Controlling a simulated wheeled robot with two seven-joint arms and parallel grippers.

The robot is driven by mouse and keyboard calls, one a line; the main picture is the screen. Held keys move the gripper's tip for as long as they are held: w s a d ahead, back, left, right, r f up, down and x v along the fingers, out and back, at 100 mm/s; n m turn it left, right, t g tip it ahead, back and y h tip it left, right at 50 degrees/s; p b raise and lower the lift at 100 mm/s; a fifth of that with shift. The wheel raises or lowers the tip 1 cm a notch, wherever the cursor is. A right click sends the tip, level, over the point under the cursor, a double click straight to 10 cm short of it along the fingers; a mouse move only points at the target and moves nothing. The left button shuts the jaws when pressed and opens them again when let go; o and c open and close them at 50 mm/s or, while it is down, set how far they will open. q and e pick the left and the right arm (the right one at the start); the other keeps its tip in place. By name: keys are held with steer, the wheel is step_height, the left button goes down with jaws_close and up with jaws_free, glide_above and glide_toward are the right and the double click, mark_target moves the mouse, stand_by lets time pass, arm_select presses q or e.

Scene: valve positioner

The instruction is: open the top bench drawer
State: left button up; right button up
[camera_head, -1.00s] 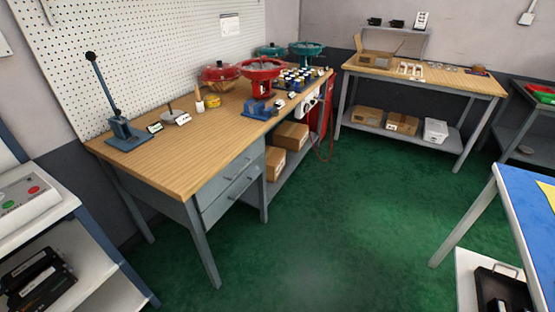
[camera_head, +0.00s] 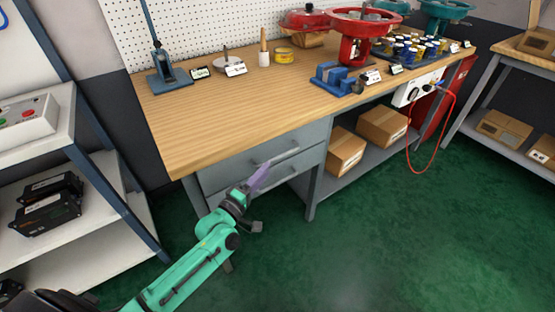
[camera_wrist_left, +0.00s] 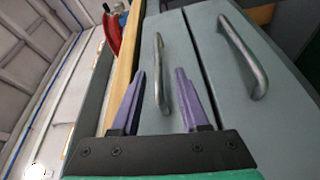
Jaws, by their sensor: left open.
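The top bench drawer (camera_head: 235,168) is a grey front just under the wooden bench top. It looks shut, and its bar handle (camera_head: 278,154) runs along the front. In the left wrist view the bench is turned on its side, with the top drawer's handle (camera_wrist_left: 160,85) beside the wooden edge. My left gripper (camera_head: 264,174) is in front of the drawers, open and empty. Its purple fingers (camera_wrist_left: 160,72) appear one on each side of the top handle in the wrist view; I cannot tell whether they touch it. My right gripper is not in view.
A lower drawer with its own handle (camera_wrist_left: 245,58) sits directly below and looks shut. Cardboard boxes (camera_head: 346,150) stand on the bench's lower shelf. A white shelf unit (camera_head: 100,215) is at the left. The green floor (camera_head: 400,240) in front is clear.

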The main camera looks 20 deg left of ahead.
mark_target(276, 158)
arm_select(q)
steer(key=x, duration=0.6)
steer(key=shift+w+r+b, duration=0.2)
steer(key=shift+w+b, duration=0.1)
steer(key=shift+w+d, duration=0.15)
steer(key=shift+w, duration=0.15)
jaws_close()
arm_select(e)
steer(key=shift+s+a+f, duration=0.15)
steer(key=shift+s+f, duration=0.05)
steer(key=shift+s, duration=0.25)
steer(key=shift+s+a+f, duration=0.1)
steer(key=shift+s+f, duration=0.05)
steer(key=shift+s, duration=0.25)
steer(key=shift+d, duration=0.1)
